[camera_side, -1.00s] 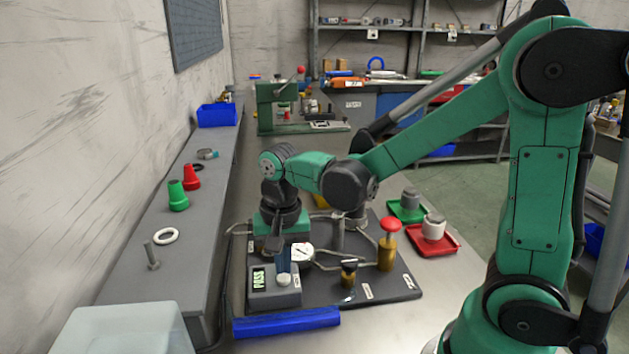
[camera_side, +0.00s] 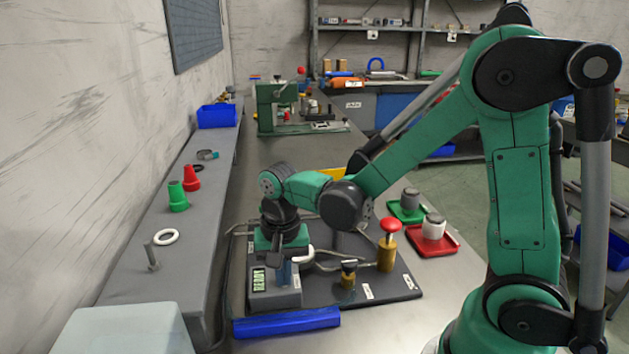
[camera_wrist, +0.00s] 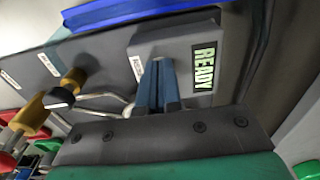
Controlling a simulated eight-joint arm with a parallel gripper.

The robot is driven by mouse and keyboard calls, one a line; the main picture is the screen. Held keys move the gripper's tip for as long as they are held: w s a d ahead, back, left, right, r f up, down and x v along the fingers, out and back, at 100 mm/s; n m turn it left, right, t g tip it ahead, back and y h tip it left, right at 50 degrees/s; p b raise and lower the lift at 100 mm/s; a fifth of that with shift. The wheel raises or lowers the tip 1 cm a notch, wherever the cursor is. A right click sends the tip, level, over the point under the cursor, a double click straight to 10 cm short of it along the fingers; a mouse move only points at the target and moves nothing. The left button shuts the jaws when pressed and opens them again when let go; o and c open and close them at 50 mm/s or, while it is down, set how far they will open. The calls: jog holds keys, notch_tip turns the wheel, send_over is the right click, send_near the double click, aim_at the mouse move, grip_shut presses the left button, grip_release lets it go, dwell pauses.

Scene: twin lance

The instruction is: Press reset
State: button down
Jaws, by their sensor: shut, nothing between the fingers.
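The grey control box (camera_side: 262,300) stands at the front left of the dark base plate. Its lit display (camera_side: 258,280) reads READY, and it also shows in the wrist view (camera_wrist: 203,66). My gripper (camera_side: 284,284) points down at the top of the box, beside the display. Its blue fingers (camera_wrist: 158,64) are together with nothing between them. The tips are at or just above the place of the round pale reset button, which they hide. I cannot tell whether they touch it. A small white label (camera_wrist: 138,68) lies beside the fingers.
A red-topped brass post (camera_side: 387,250) and a short black-topped brass fitting (camera_side: 348,274) stand right of the box. A blue bar (camera_side: 286,322) lies in front. Red (camera_side: 447,249) and green (camera_side: 396,212) trays sit behind right. Thin pipes run close behind my gripper.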

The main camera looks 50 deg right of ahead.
jog(key=shift+f, duration=0.25)
notch_tip(320, 180, up, 8)
jog(key=shift+r, duration=0.25)
jog(key=shift+s, duration=0.15)
dwell(0.7)
jog(key=s+n+t, duration=0.1)
jog(key=n+t, duration=0.1)
jog(key=n, duration=0.1)
jog(key=s+n+t, duration=0.1)
jog(key=n+t, duration=0.1)
jog(key=n, duration=0.1)
jog(key=s+d+r+n+t, duration=0.1)
jog(key=n+t, duration=0.1)
jog(key=n, duration=0.1)
jog(key=shift+s+t, duration=0.25)
jog(key=shift+t, duration=0.15)
